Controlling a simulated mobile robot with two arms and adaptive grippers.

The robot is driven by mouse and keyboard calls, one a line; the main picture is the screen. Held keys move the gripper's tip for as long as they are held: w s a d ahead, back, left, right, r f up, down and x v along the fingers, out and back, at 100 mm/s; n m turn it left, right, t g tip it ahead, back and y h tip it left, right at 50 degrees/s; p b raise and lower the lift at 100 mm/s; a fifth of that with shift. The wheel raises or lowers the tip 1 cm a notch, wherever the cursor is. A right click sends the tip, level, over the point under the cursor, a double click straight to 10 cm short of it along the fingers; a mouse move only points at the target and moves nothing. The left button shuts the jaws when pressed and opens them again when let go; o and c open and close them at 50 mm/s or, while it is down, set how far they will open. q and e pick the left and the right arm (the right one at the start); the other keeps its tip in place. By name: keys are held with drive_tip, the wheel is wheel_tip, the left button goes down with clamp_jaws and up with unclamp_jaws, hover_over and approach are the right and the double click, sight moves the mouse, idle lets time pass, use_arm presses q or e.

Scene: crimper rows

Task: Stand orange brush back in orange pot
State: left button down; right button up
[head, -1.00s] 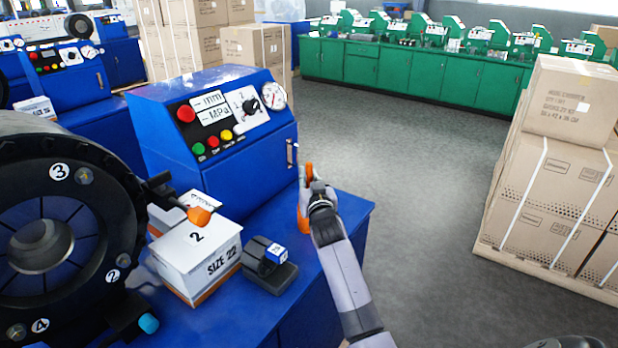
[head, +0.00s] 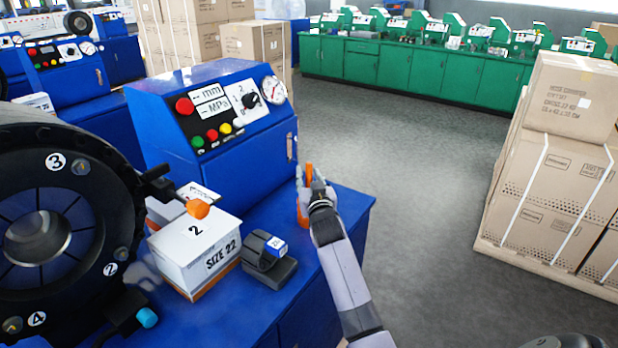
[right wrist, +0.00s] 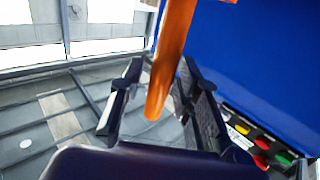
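My right gripper (head: 310,188) is over the right end of the blue bench, beside the blue control box. In the right wrist view, an orange stick-like handle (right wrist: 172,60), seemingly the brush's, runs between the two fingers (right wrist: 161,75). Gaps show beside the handle, so the fingers look open around it. In the head view, orange shows above the gripper, where the brush (head: 308,172) seems to stand upright. Orange also shows lower at its left, perhaps the pot (head: 303,213). The gripper partly hides both, so I cannot tell where brush and pot meet. My left gripper is out of view.
The blue control box (head: 240,160) stands close left of my right gripper. A white SIZE 22 box (head: 195,255) and a dark block with a blue label (head: 268,262) sit nearer on the bench. A large black crimper head (head: 45,160) fills the left.

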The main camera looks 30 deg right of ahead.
drive_tip(key=shift+o, duration=0.6)
drive_tip(key=v, duration=1.2)
